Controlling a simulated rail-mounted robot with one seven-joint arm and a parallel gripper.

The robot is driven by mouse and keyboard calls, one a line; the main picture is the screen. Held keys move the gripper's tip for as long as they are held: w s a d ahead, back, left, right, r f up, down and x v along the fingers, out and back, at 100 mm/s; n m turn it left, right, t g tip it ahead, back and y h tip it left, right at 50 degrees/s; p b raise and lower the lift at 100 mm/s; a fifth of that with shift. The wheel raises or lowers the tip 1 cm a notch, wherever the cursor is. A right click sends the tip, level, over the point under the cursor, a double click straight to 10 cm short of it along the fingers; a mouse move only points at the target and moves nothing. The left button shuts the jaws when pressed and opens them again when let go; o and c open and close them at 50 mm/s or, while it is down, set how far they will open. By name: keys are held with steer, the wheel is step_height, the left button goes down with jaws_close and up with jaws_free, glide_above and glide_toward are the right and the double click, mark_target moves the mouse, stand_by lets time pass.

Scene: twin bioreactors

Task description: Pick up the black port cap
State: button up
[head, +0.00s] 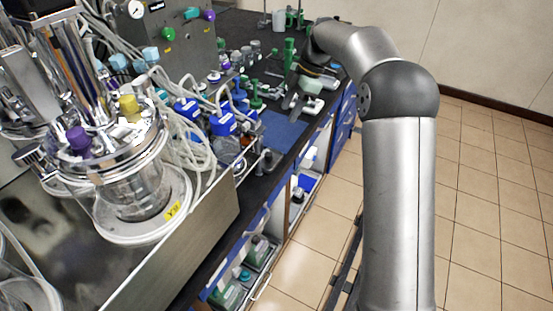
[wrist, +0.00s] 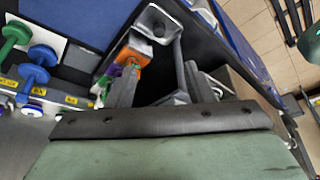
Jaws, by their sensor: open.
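My gripper (wrist: 158,82) is open, with its two grey fingers apart and dark bench surface visible between them. In the head view my gripper (head: 292,108) is small, low over the far part of the bench near its front edge. I cannot pick out the black port cap with certainty in either view; dark parts blend with the black bench top. A grey metal piece with a round dark opening (wrist: 157,24) stands just beyond the fingers. Nothing is clearly held.
Green and blue knobbed pieces (wrist: 36,66) sit on a labelled rack left of my gripper. A blue mat (head: 284,132) lies on the bench. A glass bioreactor vessel (head: 135,190) stands in the left foreground. The tiled floor (head: 490,200) right of the bench is mostly clear.

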steer(key=p, duration=0.2)
glide_above(269, 154)
steer(key=d, duration=0.2)
steer(key=f, duration=0.9)
steer(key=shift+w+d+f, duration=0.1)
steer(key=shift+w+f, duration=0.25)
steer(key=shift+f, duration=0.05)
steer(key=shift+p+x, duration=0.7)
steer(key=shift+x, duration=2.05)
steer(key=shift+w+d, duration=0.15)
steer(key=shift+c, duration=0.2)
steer(key=c, duration=1)
